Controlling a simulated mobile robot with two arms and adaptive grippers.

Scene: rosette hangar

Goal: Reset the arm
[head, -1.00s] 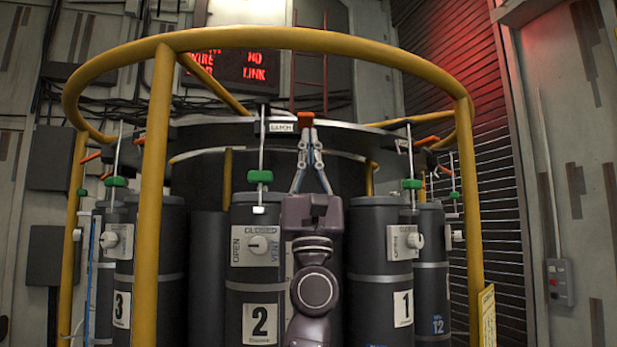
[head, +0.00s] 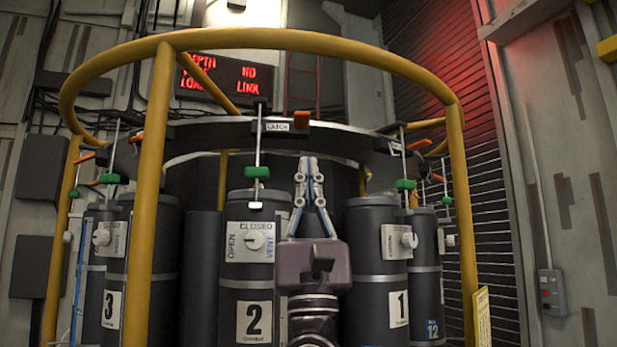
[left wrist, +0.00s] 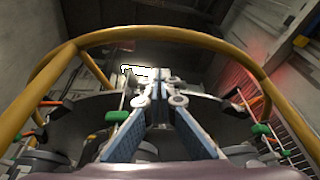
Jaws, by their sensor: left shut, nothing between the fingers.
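My left gripper (head: 308,162) points upward in the middle of the head view, with its fingertips together and nothing between them. It is in front of the dark ring of the rosette, between cylinder 2 (head: 250,290) and cylinder 1 (head: 385,275). In the left wrist view its fingers (left wrist: 160,76) also meet at the tips. My right gripper is not in view.
A yellow tubular cage (head: 290,40) surrounds the rosette. Green-handled rods (head: 257,172) hang in front of the cylinders. Cylinder 3 (head: 113,280) is at the left. A red-lit sign (head: 225,80) reads "NO LINK" behind. A grey control box (head: 552,292) is on the right wall.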

